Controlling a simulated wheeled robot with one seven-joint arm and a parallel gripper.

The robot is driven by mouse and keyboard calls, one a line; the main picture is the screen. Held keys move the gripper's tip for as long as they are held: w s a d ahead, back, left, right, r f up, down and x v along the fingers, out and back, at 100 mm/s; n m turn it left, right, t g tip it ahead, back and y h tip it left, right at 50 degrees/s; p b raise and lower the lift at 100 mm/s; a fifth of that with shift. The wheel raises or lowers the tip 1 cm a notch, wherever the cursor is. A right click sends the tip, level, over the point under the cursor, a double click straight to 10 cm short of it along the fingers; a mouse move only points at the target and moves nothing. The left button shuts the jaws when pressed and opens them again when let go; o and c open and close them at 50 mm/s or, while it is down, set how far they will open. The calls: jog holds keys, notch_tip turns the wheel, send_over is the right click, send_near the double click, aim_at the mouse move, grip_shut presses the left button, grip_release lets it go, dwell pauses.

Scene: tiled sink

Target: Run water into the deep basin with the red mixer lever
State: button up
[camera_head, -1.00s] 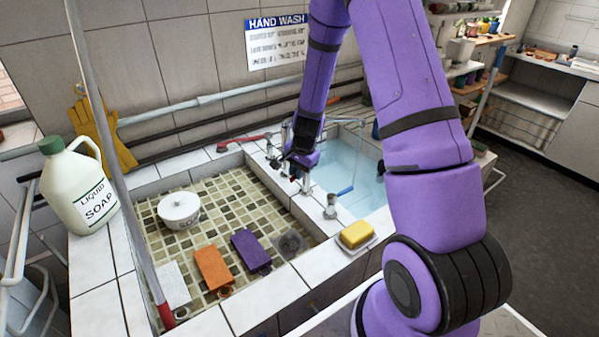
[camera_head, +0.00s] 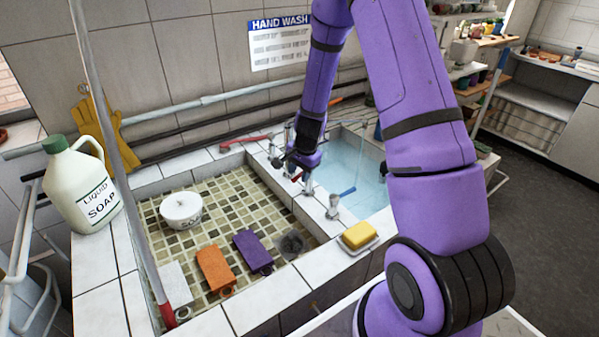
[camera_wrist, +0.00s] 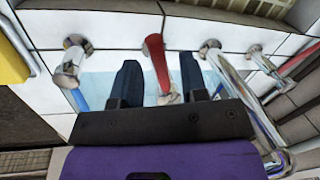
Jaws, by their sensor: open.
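The red mixer lever (camera_wrist: 157,62) lies between my two open fingers in the wrist view; I cannot tell whether either finger touches it. My gripper (camera_wrist: 159,80) is open. In the head view the gripper (camera_head: 305,172) is low over the tiled ledge between the basins, and a bit of red lever (camera_head: 296,178) shows beside it. The deep basin (camera_head: 368,160) is on the right with a pale blue inside; I cannot make out a running stream. A blue lever (camera_head: 347,191) on a chrome base is nearer the front, also in the wrist view (camera_wrist: 80,100).
A chrome pipe (camera_wrist: 245,95) runs close to the right of my fingers. A yellow sponge (camera_head: 358,235) lies on the front ledge.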

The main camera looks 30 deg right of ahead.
notch_tip(320, 180, up, 10)
jog(key=s, duration=0.2)
jog(key=shift+d+r, duration=0.2)
jog(key=shift+d, duration=0.2)
dwell(7.0)
